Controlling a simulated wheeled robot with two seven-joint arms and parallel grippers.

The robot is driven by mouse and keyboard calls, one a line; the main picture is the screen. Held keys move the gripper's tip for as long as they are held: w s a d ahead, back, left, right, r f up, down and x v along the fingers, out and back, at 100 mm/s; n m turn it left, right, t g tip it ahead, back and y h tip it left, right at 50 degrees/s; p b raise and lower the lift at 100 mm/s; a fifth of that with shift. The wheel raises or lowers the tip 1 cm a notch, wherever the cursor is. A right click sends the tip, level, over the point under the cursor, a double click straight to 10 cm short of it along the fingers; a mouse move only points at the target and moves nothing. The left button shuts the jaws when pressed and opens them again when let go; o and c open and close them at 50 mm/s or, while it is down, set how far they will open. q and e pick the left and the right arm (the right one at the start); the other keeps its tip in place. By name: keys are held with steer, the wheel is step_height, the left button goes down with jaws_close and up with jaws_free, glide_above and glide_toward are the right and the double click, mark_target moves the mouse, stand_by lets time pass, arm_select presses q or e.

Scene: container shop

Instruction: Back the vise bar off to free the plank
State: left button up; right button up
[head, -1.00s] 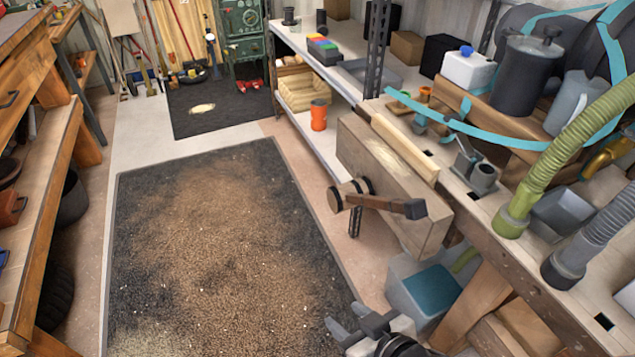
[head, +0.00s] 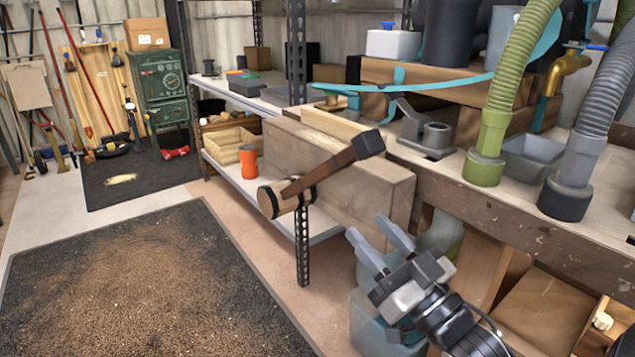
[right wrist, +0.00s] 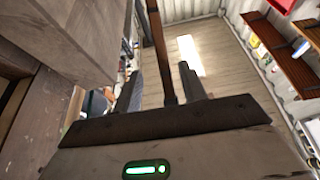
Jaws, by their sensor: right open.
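The vise's wooden front jaw (head: 370,190) stands against the bench's front edge. The light plank (head: 335,124) shows between that jaw and the bench. The brown vise bar (head: 325,172) crosses in front of the jaw, tilted up to the right, with a dark block at its upper end and a round wooden end at lower left. My right gripper (head: 368,229) is open and empty, below and right of the bar, fingers pointing up towards the jaw. In the right wrist view the bar (right wrist: 156,38) appears in line between the open fingers; contact is not visible. My left gripper is out of view.
The bench (head: 520,215) carries hoses, a grey tray (head: 533,160) and a metal fitting (head: 425,133). A shelf with an orange cup (head: 248,161) stands behind the vise. A dark mat (head: 150,285) covers open floor at left.

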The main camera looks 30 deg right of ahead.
mark_target(326, 178)
steer(key=b+x, duration=0.1)
steer(key=x, duration=1.4)
steer(key=shift+f, duration=0.15)
jaws_close()
